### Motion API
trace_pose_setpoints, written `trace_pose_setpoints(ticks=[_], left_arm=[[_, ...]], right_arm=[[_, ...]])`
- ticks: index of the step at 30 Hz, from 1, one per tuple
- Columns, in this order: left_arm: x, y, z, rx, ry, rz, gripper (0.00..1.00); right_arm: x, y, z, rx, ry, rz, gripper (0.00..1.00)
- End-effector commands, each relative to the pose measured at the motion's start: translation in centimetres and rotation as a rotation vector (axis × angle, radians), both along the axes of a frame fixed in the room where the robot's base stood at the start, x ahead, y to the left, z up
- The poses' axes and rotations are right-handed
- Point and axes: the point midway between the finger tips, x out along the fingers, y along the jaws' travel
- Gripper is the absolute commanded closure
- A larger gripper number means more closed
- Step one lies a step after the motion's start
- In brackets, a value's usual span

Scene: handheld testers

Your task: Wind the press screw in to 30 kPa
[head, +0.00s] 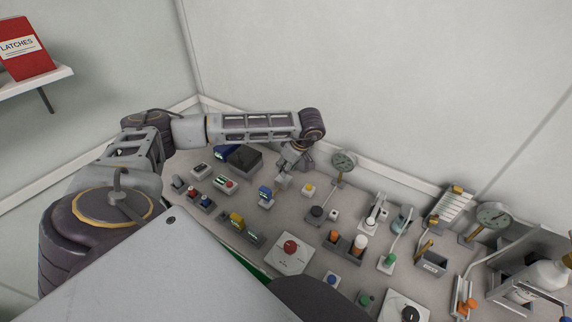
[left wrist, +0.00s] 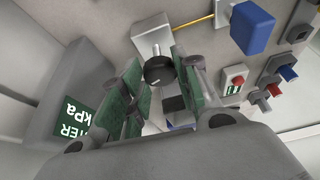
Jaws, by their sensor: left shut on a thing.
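In the left wrist view a grey box (left wrist: 60,85) with a green display (left wrist: 75,118) shows part of a word ending in "TER" and "kPa"; no figure can be read. A round black knob (left wrist: 158,71) on a silver shaft (left wrist: 153,46) sits between the green-padded fingertips of my left gripper (left wrist: 160,78). The gripper is shut on this knob, and its pads hide the sides. In the head view the left gripper (head: 283,180) is low over the back of the bench, and the knob cannot be made out there. My right gripper is out of view.
A blue device (left wrist: 252,28) and a red-button box (left wrist: 235,82) are near the gripper in the left wrist view. In the head view a dial gauge (head: 344,161) stands just right of it. Several small testers crowd the bench (head: 240,215); the wall is close behind.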

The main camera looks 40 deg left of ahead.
Motion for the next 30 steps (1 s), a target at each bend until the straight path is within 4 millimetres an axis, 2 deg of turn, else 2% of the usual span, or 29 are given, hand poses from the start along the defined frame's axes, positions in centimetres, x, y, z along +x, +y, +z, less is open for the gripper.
trace_pose_setpoints(ticks=[6, 12, 30], left_arm=[[-0.1, 0.2, 0.1, 0.002, -0.005, -0.168, 0.93], [-0.1, 0.2, 0.2, 0.003, -0.005, -0.270, 0.93], [-0.1, 0.2, 0.3, 0.003, -0.005, -0.326, 0.93]], right_arm=[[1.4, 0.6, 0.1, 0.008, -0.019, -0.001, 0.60], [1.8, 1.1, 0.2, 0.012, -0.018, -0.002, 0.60], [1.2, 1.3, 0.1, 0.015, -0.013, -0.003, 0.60]])
